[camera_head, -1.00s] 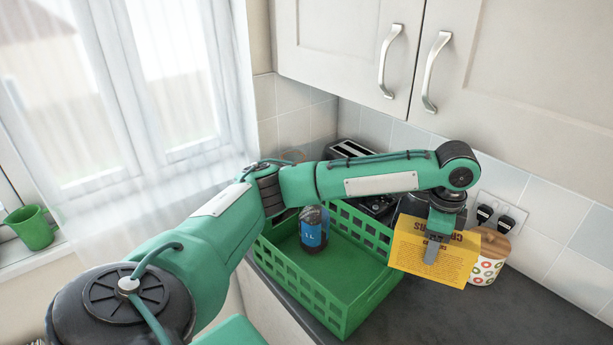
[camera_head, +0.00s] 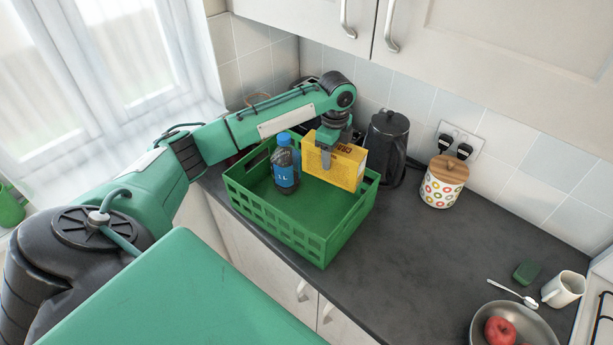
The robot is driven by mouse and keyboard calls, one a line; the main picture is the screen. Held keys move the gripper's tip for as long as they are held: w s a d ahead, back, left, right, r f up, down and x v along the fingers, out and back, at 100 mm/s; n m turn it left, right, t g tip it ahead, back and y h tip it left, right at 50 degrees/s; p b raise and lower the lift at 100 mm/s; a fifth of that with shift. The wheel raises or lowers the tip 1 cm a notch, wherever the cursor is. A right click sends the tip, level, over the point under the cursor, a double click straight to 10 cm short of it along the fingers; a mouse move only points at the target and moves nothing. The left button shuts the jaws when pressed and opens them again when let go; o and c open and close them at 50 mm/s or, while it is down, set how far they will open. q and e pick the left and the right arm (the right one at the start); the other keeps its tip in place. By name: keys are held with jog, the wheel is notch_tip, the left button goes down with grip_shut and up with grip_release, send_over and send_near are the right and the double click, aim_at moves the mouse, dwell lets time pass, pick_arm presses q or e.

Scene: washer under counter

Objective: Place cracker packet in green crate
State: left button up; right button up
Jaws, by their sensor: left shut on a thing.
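The yellow cracker packet (camera_head: 346,169) is held upright by my left gripper (camera_head: 325,157), which is shut on its near left part. The packet is over the right back part of the green crate (camera_head: 320,241), near the back right rim. I cannot tell whether its lower edge touches the crate. The crate stands on the dark counter and holds a dark bottle with a blue cap and blue label (camera_head: 286,165) at its left. The crate's floor in front of the packet is bare. My right gripper is not in view.
A dark kettle (camera_head: 386,147) stands just right of the crate. A dotted canister with a wooden lid (camera_head: 442,184) is farther right. A bowl with a red apple (camera_head: 499,331), a spoon, a green sponge and a white mug (camera_head: 563,289) are at lower right. The mid-right counter is clear.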

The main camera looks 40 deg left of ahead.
pick_arm(q)
jog(key=shift+s+a+f+m, duration=0.1)
jog(key=shift+a+f+m, duration=0.15)
jog(key=shift+f, duration=0.15)
jog(key=shift+s+a+f+m, duration=0.15)
jog(key=shift+f+m, duration=0.1)
jog(key=shift+f, duration=0.15)
notch_tip(320, 180, down, 6)
jog(key=p, duration=0.2)
jog(key=shift+a+p, duration=0.15)
jog(key=shift+p, duration=0.15)
notch_tip(320, 180, down, 4)
jog(key=shift+r+p, duration=0.25)
jog(key=shift+p, duration=0.55)
jog(key=shift+f, duration=0.35)
jog(key=shift+f, duration=0.1)
jog(key=shift+f, duration=0.15)
jog(key=o, duration=1.1)
